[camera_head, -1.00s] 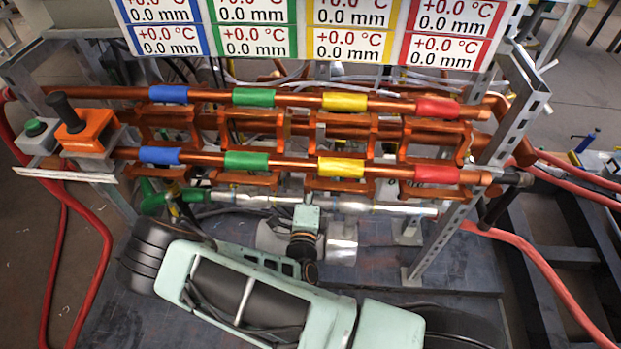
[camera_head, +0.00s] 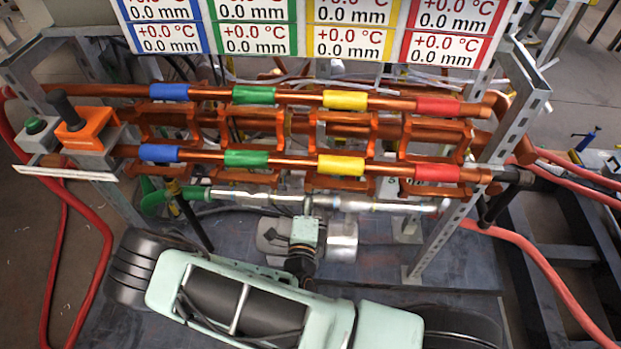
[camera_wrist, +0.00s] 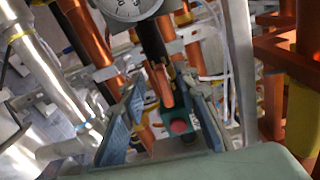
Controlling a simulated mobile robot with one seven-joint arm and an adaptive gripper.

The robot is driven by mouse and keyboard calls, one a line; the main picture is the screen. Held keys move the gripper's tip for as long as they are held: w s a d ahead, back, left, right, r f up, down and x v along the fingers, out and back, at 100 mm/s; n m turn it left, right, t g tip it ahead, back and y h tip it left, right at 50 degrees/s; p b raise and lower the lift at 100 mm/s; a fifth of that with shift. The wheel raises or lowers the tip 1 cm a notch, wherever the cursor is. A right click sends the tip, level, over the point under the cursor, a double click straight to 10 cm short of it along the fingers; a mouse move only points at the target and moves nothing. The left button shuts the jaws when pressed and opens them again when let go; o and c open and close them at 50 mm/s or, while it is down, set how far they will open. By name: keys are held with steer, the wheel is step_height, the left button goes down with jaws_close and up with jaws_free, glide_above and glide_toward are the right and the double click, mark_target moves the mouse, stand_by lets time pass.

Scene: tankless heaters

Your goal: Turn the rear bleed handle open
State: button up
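I cannot tell for sure which part is the rear bleed handle. In the wrist view my gripper (camera_wrist: 168,108) is open, its two blue-grey finger pads apart. Between and beyond them show an orange-copper lever-like piece (camera_wrist: 160,86) below a dark rod, and a red round button (camera_wrist: 180,127) on a green box. Neither is clearly touched by the fingers.
Copper pipes with coloured bands (camera_head: 343,166) cross the rig above my arm. An upright dark handle on an orange block (camera_head: 85,128) stands at left. A slotted metal post (camera_head: 480,172) bounds the right. A round gauge (camera_wrist: 125,6) is close above the fingers.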

steer(key=s, duration=0.8)
steer(key=shift+a, duration=0.15)
